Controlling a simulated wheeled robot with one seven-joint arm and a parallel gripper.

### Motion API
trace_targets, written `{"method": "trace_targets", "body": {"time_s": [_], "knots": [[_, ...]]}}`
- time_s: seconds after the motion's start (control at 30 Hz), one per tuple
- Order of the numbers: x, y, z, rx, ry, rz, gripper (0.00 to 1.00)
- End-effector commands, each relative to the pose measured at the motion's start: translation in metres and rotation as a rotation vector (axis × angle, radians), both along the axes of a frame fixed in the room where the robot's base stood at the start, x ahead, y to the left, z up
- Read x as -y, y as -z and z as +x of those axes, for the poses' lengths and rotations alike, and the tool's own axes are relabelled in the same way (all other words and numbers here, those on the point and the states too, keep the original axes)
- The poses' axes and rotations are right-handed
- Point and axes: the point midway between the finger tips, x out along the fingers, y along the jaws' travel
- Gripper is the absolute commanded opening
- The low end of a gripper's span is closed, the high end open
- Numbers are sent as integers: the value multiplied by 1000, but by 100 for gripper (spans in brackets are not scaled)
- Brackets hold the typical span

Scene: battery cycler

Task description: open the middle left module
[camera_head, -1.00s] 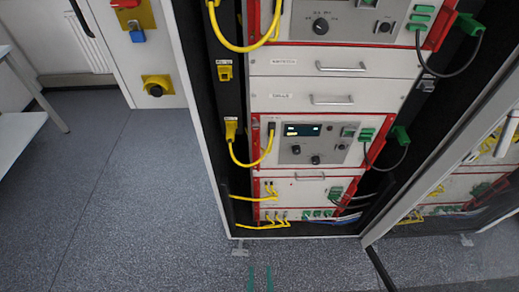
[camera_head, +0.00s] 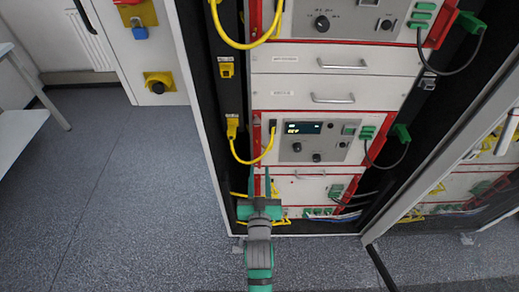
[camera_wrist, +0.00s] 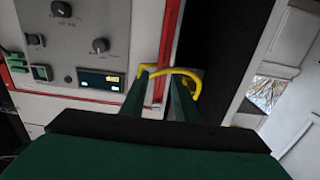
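The cycler rack holds stacked modules. Two grey drawer fronts with bar handles, the upper one (camera_head: 290,60) and the lower one (camera_head: 282,93), sit between two instrument modules. The lower instrument module (camera_head: 335,152) has a lit display, knobs and green connectors; it also shows, turned over, in the wrist view (camera_wrist: 85,45). Which module the task calls middle left, I cannot tell. My gripper (camera_head: 259,175) is in front of the rack's lower left, pointing up, its fingers apart and empty. In the wrist view its fingers (camera_wrist: 162,75) overlap a yellow cable; contact cannot be told.
A yellow cable (camera_head: 250,161) loops at the lower module's left, and another (camera_head: 235,43) hangs above. An open glass door (camera_head: 445,165) stands at the right. The floor (camera_head: 130,190) is clear.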

Motion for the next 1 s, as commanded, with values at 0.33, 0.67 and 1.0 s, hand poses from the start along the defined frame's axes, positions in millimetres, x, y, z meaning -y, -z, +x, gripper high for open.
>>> {"method": "trace_targets", "body": {"time_s": [0.33,0.67,1.0], "knots": [[0,-2,38,3,0,0,28],[0,-2,88,2,0,1,28],[0,-1,109,2,0,0,28]]}}
